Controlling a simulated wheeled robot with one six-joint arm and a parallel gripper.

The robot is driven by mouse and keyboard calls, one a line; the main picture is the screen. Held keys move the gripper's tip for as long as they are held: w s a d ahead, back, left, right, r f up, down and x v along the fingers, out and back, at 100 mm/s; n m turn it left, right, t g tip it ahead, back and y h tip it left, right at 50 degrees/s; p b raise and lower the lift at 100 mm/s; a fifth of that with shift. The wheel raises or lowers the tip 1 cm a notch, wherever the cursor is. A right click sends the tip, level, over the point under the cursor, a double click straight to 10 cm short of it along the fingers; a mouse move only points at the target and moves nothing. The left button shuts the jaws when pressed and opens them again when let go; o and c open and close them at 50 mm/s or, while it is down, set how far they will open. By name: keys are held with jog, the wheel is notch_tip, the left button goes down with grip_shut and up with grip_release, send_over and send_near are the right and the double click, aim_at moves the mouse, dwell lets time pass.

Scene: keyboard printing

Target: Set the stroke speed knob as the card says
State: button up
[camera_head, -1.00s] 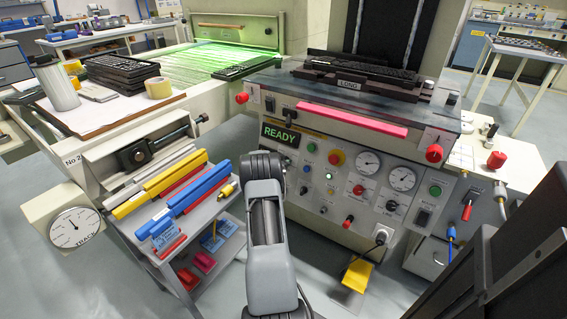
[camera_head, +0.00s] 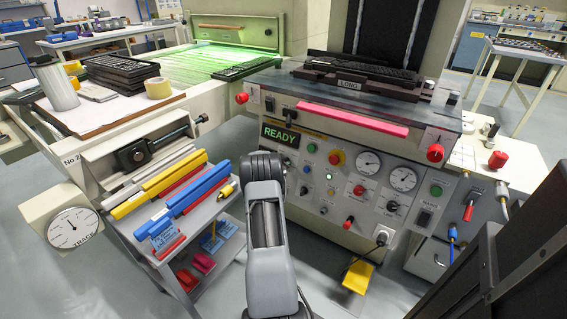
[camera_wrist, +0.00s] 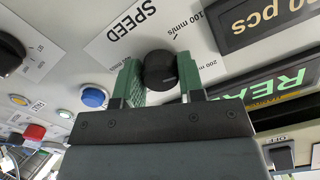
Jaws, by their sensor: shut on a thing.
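In the wrist view, the black stroke speed knob (camera_wrist: 160,70) sits on the pale panel beside the printed word SPEED (camera_wrist: 132,20). I cannot tell which mark the knob points to. In the head view my arm hides the knob and the gripper.
A READY display (camera_head: 281,136) is lit on the press front. Knobs, buttons and two round gauges (camera_head: 368,163) fill the panel to the right. In the wrist view, a blue button (camera_wrist: 94,96) and a black knob (camera_wrist: 10,52) lie to the left.

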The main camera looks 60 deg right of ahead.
jog(key=o, duration=0.9)
jog(key=shift+p+v, duration=1.15)
jog(key=shift+v, duration=2.6)
